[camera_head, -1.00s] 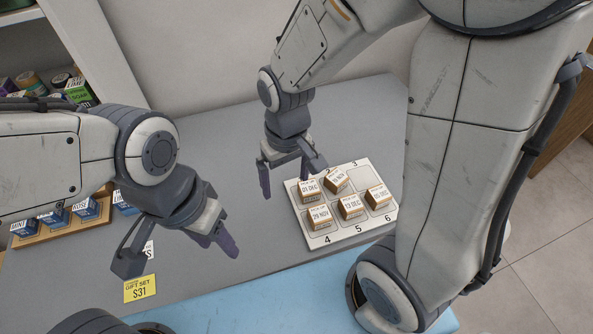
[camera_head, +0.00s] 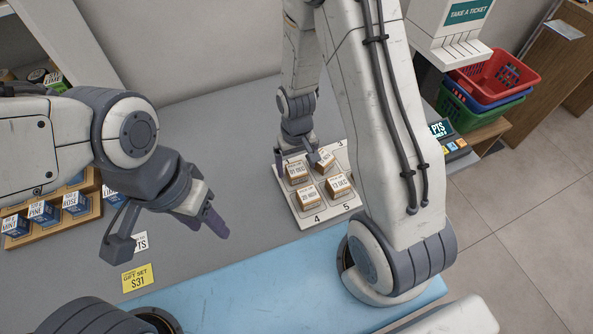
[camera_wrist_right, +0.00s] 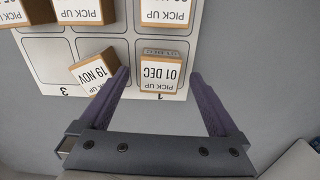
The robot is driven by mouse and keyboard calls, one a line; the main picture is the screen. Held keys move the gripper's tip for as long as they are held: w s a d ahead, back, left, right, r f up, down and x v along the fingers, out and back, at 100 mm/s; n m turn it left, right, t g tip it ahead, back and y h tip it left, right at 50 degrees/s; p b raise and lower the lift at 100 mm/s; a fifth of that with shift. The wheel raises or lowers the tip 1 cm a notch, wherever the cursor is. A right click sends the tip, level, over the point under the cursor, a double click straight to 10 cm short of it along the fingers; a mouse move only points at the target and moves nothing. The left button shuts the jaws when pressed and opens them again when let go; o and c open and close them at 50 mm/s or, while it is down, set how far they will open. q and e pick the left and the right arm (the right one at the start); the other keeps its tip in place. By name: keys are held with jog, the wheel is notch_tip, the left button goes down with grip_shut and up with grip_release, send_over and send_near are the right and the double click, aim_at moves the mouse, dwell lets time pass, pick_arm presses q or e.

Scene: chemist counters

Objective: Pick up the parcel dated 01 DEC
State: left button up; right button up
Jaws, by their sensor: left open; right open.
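The parcel dated 01 DEC (camera_head: 297,173) is a small brown box with a white label on the numbered white board (camera_head: 313,219). In the right wrist view the 01 DEC parcel (camera_wrist_right: 160,76) stands in cell 1, between the fingertips of my open right gripper (camera_wrist_right: 158,76), with a gap on each side. The left finger in that view is very close to the tilted 19 NOV parcel (camera_wrist_right: 95,72); I cannot tell if they touch. In the head view my right gripper (camera_head: 297,158) is over the board's back. My left gripper (camera_head: 165,236) is open and empty over the counter.
Other parcels stand on the board, including one (camera_head: 308,196) by number 4 and 13 DEC (camera_head: 338,187). A blue mat (camera_head: 250,275) lies in front. Blue boxes (camera_head: 76,204) stand at left near a yellow S31 card (camera_head: 136,279). Baskets (camera_head: 495,80) stand at right.

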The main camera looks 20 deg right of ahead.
jog(key=shift+f, duration=1.2)
jog(key=c, duration=1.5)
jog(key=shift+r, duration=0.1)
